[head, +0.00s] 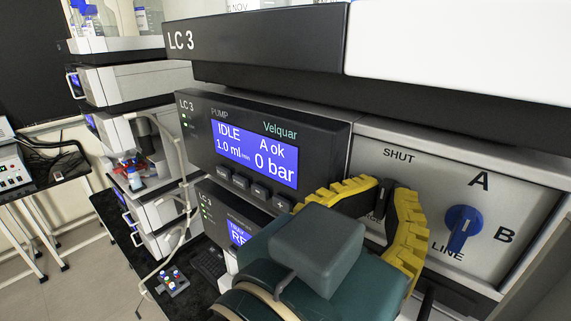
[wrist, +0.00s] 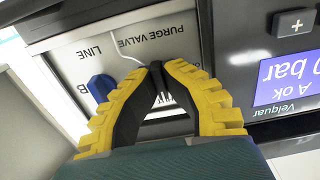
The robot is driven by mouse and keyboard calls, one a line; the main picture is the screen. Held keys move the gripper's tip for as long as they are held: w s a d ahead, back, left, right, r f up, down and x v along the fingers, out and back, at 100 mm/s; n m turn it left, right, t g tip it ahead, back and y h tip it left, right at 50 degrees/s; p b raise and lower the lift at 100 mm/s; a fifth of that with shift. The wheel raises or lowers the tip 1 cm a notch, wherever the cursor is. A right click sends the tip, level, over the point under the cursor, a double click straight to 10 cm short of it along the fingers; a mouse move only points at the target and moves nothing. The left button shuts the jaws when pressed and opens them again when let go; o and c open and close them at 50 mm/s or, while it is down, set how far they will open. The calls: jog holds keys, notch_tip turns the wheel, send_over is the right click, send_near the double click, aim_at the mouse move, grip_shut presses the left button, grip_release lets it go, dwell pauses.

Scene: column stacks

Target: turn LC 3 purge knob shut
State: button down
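The LC 3 purge knob is dark and mostly hidden between my fingertips, on the grey valve panel (head: 340,165) below the word SHUT (head: 398,155). My gripper (head: 384,193) has yellow fingers with black pads. In the wrist view my gripper (wrist: 154,68) has its tips drawn close together at the panel, below the upside-down words PURGE VALVE (wrist: 158,40). It appears shut on the knob; the knob's pointing direction cannot be made out. The LC 3 pump display (head: 255,152) reads IDLE, A ok, 0 bar.
A blue selector knob (head: 462,229) with marks A, B and LINE is right of my gripper; in the wrist view this blue knob (wrist: 101,87) is at left. Pump buttons (head: 250,187) lie left of my fingers. A dark overhanging unit (head: 260,40) is above. Another instrument stack (head: 120,85) stands further left.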

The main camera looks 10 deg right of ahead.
jog(key=shift+w+f, duration=0.1)
jog(key=shift+f, duration=0.15)
dwell(0.3)
jog(key=c, duration=1.2)
grip_release()
jog(key=shift+d, duration=0.1)
jog(key=shift+r, duration=0.15)
jog(key=shift+r, duration=0.1)
